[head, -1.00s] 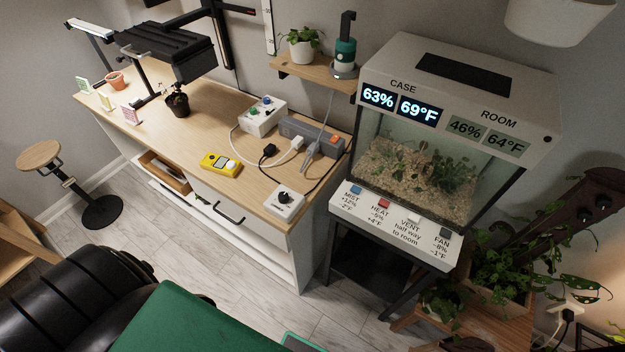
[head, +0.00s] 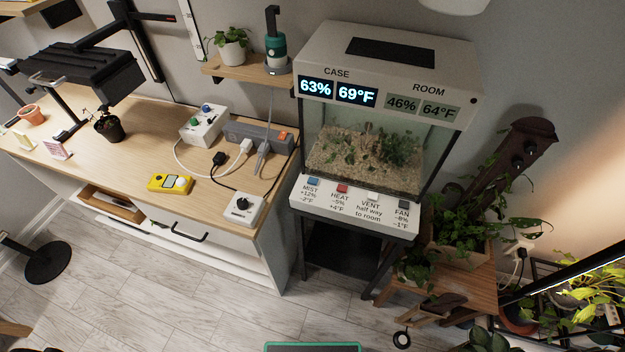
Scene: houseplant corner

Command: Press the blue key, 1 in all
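The blue key (head: 314,181) is the leftmost of the keys on the white front panel (head: 330,205) of the glass case, above the label MIST +12% -2°F. To its right are a red HEAT key (head: 342,188), a white VENT key (head: 373,196) and a dark FAN key (head: 404,204). The case displays (head: 337,91) read 63% and 69°F. The room displays (head: 423,107) read 46% and 64°F. Neither of my grippers shows in the head view.
A wooden workbench (head: 150,150) stands left of the case, with a yellow meter (head: 170,183), a white dial box (head: 243,208) and a power strip (head: 262,136). A potted plant on a wooden stand (head: 455,280) is to the right. The floor (head: 180,290) in front is largely clear.

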